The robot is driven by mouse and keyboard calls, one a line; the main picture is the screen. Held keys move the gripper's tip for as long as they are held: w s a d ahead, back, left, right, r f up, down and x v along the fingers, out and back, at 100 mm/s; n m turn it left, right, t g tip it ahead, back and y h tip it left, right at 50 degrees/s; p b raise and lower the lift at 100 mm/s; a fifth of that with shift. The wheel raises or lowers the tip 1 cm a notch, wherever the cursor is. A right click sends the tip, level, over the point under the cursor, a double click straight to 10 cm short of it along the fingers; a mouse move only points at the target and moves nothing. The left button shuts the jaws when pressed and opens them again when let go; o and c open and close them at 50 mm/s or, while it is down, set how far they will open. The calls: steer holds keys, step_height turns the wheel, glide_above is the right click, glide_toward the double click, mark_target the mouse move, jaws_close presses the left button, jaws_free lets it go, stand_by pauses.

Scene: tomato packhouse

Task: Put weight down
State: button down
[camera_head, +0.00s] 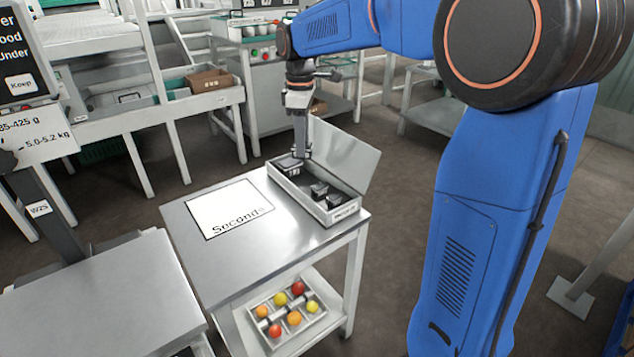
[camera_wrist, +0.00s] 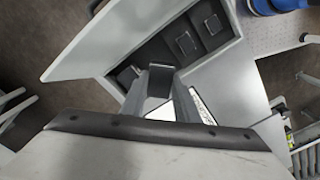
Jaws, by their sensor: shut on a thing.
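An open grey metal box (camera_head: 318,209) with a dark inside and a raised lid (camera_head: 343,155) stands on the steel table. Two dark weights (camera_head: 326,191) sit in its near part; they also show in the wrist view (camera_wrist: 187,43). My gripper (camera_head: 298,153) points straight down at the far-left end of the box. It is shut on a dark weight (camera_head: 287,164), low at the box's compartment. The fingers cover much of this weight, and I cannot tell whether it touches the box floor. In the wrist view my gripper (camera_wrist: 160,85) is over the box's end.
A white sheet marked "Seconds" (camera_head: 228,207) lies flat on the table (camera_head: 262,252), left of the box. A tray of tomatoes (camera_head: 286,313) is on the shelf below. A sign and screen stand at the left. The table's front is clear.

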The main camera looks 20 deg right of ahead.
steer(key=f, duration=0.4)
steer(key=shift+d+f, duration=0.25)
steer(key=shift+f, duration=2.7)
steer(key=shift+f, duration=0.1)
steer(key=c, duration=1.4)
jaws_free()
steer(key=shift+o, duration=0.2)
